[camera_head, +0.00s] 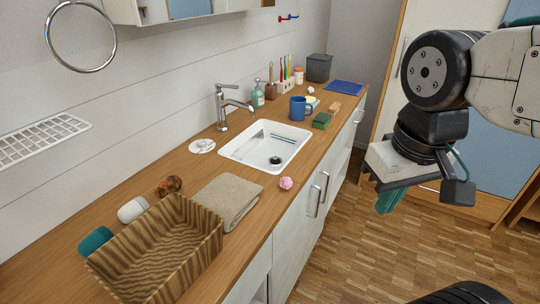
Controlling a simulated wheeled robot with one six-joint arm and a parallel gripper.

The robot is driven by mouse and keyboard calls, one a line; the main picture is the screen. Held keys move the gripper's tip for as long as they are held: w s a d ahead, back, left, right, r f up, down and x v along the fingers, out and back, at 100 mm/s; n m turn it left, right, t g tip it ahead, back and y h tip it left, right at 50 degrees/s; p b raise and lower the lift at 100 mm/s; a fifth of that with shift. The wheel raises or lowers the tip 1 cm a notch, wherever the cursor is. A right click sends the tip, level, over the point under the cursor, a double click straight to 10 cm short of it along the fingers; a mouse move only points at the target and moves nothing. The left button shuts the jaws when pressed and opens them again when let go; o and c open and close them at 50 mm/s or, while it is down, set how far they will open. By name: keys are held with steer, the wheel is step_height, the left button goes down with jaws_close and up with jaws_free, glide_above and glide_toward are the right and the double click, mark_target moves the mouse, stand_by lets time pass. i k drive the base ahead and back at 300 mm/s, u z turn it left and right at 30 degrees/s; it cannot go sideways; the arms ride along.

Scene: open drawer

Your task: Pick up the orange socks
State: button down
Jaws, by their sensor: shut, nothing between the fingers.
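A rounded orange-brown bundle (169,186), which looks like the rolled orange socks, lies on the wooden counter (190,165) at the left, behind the wicker-patterned basket (205,255). A white bundle (132,210) and a dark teal bundle (95,241) lie in a row with it along the basket's back side. My gripper (386,206) hangs at the right over the floor, in front of the counter and far from the bundles. Its teal-coloured fingers point down and are shut, with nothing held.
A folded beige towel (228,201) lies beside the basket. A small pink item (286,183) is near the front edge, before the sink (265,147) and faucet (223,106). A blue mug (298,108) and several small items stand farther back. The wooden floor (370,250) in front is clear.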

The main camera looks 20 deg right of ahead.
mark_target(172, 183)
steer(key=z, duration=1.65)
steer(key=i, duration=1.1)
steer(key=u, duration=3.05)
steer(key=i, duration=0.5)
steer(key=u, duration=0.1)
